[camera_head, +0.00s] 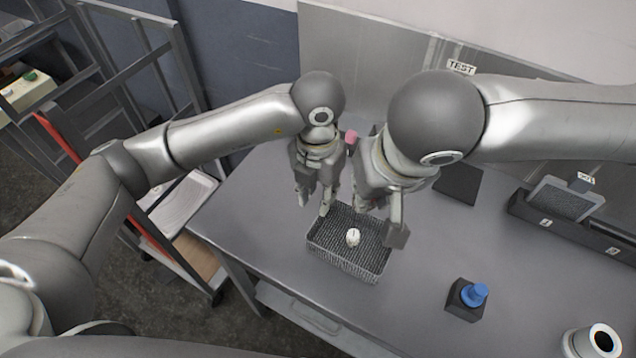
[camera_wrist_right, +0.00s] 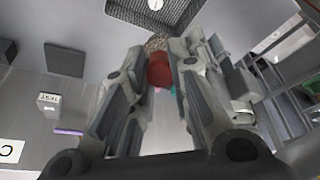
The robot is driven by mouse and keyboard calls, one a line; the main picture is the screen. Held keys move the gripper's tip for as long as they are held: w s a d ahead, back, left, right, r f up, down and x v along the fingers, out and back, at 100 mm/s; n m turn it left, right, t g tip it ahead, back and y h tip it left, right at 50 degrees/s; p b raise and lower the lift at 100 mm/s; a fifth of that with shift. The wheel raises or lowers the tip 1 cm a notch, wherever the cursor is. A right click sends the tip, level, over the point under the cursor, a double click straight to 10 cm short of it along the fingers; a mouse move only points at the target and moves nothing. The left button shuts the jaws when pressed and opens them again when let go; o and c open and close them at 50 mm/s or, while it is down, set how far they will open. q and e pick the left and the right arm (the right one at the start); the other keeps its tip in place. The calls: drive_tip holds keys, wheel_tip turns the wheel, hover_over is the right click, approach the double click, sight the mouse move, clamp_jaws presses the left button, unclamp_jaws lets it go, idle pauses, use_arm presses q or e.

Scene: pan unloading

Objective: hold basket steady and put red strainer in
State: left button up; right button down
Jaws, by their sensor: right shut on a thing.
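The dark mesh basket (camera_head: 345,266) stands on the grey table, with a small round white thing (camera_head: 353,236) inside. My left gripper (camera_head: 313,208) is at the basket's back left corner. Its fingers are apart, one close to the rim; I cannot tell whether it touches. My right gripper (camera_head: 384,220) is above the basket's back right side. In the right wrist view, its fingers (camera_wrist_right: 160,85) are shut on the red strainer (camera_wrist_right: 159,71), which has a mesh part beyond the red. The strainer is hidden in the head view. The basket (camera_wrist_right: 120,10) also shows at the top of the wrist view.
A dark block with a blue top (camera_head: 467,298) stands on the table to the right of the basket. A white cylinder (camera_head: 590,342) is at the lower right. A long dark holder (camera_head: 570,230) lies along the right side. The table between is clear.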

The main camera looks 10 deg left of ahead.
sight(318, 218)
use_arm(q)
wheel_tip(318, 218, down, 9)
drive_tip(key=shift+f, duration=0.1)
idle(0.4)
clamp_jaws()
use_arm(e)
wheel_tip(318, 218, down, 2)
drive_tip(key=n, duration=0.2)
drive_tip(key=n+g+y, duration=0.1)
drive_tip(key=n, duration=0.1)
drive_tip(key=shift+a+f, duration=0.1)
drive_tip(key=shift+f, duration=0.15)
wheel_tip(318, 218, down, 2)
drive_tip(key=n, duration=0.3)
drive_tip(key=n+g+y, duration=0.1)
drive_tip(key=shift+w+f+n, duration=0.15)
drive_tip(key=shift+f+n, duration=0.1)
drive_tip(key=shift+n, duration=0.15)
drive_tip(key=shift+f, duration=2.25)
